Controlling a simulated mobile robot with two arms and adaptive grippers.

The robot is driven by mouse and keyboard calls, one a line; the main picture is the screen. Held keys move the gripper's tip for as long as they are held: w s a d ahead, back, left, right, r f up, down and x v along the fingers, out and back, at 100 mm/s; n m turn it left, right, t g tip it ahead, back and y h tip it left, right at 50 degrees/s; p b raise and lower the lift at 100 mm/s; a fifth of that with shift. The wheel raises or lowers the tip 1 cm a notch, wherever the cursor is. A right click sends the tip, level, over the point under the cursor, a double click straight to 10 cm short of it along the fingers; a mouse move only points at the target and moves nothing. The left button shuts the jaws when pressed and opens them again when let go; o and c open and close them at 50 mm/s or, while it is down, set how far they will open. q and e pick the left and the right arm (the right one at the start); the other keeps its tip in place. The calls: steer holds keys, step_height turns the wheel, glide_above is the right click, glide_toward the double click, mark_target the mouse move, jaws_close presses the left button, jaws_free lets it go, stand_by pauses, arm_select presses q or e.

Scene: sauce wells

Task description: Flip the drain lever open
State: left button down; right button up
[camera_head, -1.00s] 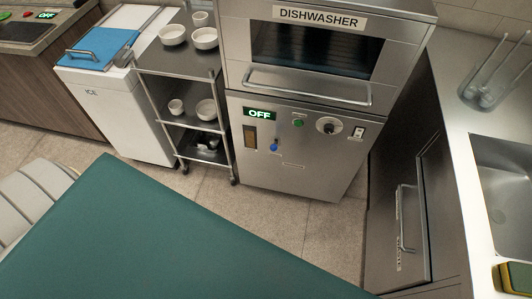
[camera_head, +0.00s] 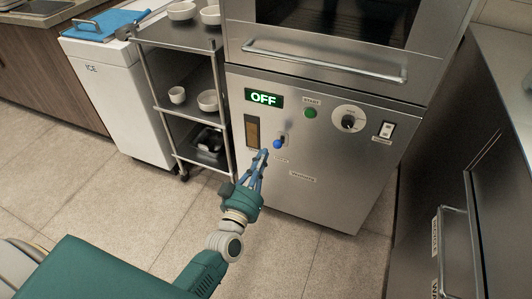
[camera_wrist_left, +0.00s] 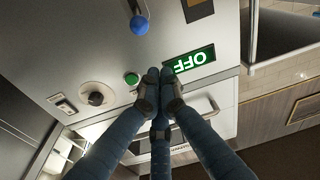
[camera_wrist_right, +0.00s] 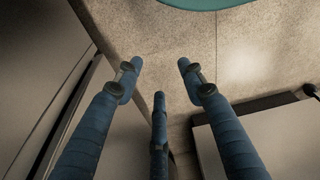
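The drain lever, a small lever with a blue ball knob (camera_head: 278,144), sits on the dishwasher's lower front panel (camera_head: 330,200), below the green button. The knob also shows near the top of the left wrist view (camera_wrist_left: 139,25). My left gripper (camera_head: 263,154) is in front of the panel, its fingertips just left of and slightly below the knob in the head view. In the left wrist view its fingertips (camera_wrist_left: 158,76) are together with nothing visible between them, apart from the knob. My right gripper (camera_wrist_right: 158,66) is open and empty above the floor, outside the head view.
The panel also carries a lit OFF display (camera_head: 263,98), a green START button (camera_head: 310,113), a dial (camera_head: 348,122) and a rocker switch (camera_head: 386,130). A cart (camera_head: 180,118) with bowls stands at left, beside the ice bin (camera_head: 110,85). Floor before the panel is clear.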

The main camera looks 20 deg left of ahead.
arm_select(q)
steer(key=shift+a+r, duration=0.25)
steer(key=shift+r, duration=0.25)
arm_select(e)
steer(key=shift+w, duration=0.2)
arm_select(q)
steer(key=shift+w, duration=0.1)
steer(key=r+b, duration=0.1)
glide_above(279, 142)
steer(key=s+a, duration=0.2)
steer(key=shift+d+f+b, duration=0.15)
steer(key=shift+f+b, duration=0.75)
steer(key=shift+f, duration=0.9)
arm_select(e)
steer(key=w+r, duration=0.3)
steer(key=r, duration=0.6)
steer(key=shift+a+t, duration=0.15)
steer(key=shift+t, duration=0.25)
arm_select(q)
steer(key=shift+t, duration=0.3)
arm_select(e)
steer(key=shift+w+r, duration=0.1)
steer(key=shift+r, duration=0.05)
